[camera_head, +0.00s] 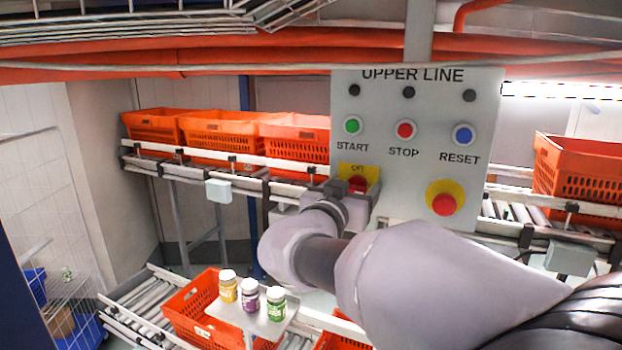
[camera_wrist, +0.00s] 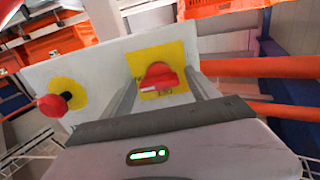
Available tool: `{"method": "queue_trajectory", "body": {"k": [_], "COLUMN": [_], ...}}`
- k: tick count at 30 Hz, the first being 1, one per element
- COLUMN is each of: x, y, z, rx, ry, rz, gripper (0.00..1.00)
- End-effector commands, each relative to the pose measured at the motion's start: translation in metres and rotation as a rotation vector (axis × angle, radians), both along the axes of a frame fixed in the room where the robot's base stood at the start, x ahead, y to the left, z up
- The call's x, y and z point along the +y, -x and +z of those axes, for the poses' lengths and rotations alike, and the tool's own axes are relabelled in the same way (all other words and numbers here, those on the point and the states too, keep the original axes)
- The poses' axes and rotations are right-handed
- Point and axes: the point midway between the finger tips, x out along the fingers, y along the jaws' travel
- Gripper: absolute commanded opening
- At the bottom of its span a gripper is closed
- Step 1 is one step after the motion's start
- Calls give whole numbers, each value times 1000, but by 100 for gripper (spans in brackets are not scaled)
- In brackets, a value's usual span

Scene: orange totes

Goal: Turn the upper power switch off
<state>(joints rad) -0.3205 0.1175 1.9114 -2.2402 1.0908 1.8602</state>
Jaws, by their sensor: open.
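The upper power switch is a red rotary knob (camera_head: 358,184) on a yellow plate at the lower left of the grey UPPER LINE panel (camera_head: 420,110). In the wrist view the red knob (camera_wrist: 160,76) lies between the fingers, with its handle roughly across the picture. My gripper (camera_wrist: 163,80) is open, one finger on each side of the knob. I cannot tell whether either finger touches it. In the head view my arm and gripper (camera_head: 335,190) cover the plate's lower part; lettering shows above the knob.
A red mushroom button (camera_head: 443,204) on yellow sits right of the switch. Green START (camera_head: 352,125), red STOP (camera_head: 405,130) and blue RESET (camera_head: 463,134) buttons are above. Orange totes (camera_head: 295,140) line the conveyor behind. Several bottles stand on a small tray (camera_head: 250,318) below.

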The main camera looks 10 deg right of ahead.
Motion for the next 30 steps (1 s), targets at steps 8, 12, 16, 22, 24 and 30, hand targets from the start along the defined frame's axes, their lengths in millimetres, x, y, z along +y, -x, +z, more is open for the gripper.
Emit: {"method": "queue_trajectory", "body": {"k": [8,12,16,22,24,30], "x": [-1,-1,-1,-1,-1,0], "y": [-1,-1,-1,-1,-1,-1], "z": [-1,-1,0,-2,-3,-7], "rx": [0,0,1,4,10,57], "ry": [0,0,1,9,22,107], "rz": [0,-1,-1,0,0,1], "gripper": [65,38,12,7,7,7]}}
